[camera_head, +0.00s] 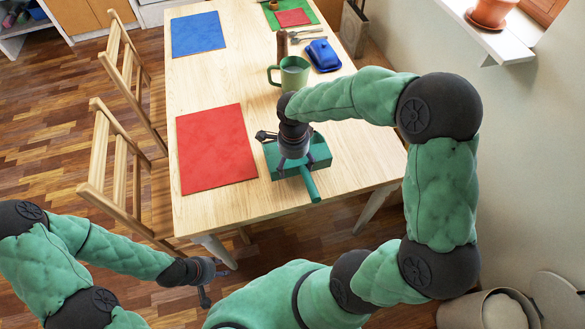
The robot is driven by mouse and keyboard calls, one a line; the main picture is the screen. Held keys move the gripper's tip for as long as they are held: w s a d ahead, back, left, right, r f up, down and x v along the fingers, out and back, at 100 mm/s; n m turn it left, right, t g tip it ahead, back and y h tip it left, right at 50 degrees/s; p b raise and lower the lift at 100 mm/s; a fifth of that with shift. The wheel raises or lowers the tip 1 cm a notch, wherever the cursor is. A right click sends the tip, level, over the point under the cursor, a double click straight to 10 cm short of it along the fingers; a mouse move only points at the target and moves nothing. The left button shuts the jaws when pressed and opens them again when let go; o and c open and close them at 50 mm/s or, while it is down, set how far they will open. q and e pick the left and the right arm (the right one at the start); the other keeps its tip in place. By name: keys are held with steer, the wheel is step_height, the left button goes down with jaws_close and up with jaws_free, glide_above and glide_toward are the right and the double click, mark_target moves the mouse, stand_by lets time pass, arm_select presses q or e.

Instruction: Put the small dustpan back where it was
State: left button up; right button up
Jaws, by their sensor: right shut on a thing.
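The small green dustpan (318,152) is at the near right part of the wooden table (218,90), with its handle (310,184) pointing toward the table's front edge. My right gripper (292,166) reaches down from above and is shut on the dustpan; the arm hides part of it. I cannot tell whether the dustpan touches the table top or is just above it. My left gripper (214,283) is open and empty, low in front of the table, away from the dustpan.
A red mat (216,148) lies left of the dustpan, a blue mat (198,34) further back. A green mug (290,74), a blue butter dish (323,55) and cutlery (305,34) stand behind it. Wooden chairs (118,160) line the left side; a bin (487,309) stands at lower right.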

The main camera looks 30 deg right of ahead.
mark_target(293, 167)
steer(key=shift+w+f, duration=0.2)
steer(key=shift+f, duration=0.05)
steer(key=shift+w+f+b, duration=0.15)
steer(key=shift+f+b, duration=0.35)
steer(key=shift+f, duration=0.35)
steer(key=shift+w+f+b, duration=0.1)
steer(key=shift+f+b, duration=0.35)
steer(key=shift+f, duration=0.4)
steer(key=shift+f, duration=0.2)
steer(key=o, duration=1.2)
steer(key=shift+c, duration=0.2)
steer(key=shift+r, duration=0.1)
steer(key=shift+r, duration=0.15)
step_height(293, 167, up, 12)
steer(key=p, duration=0.4)
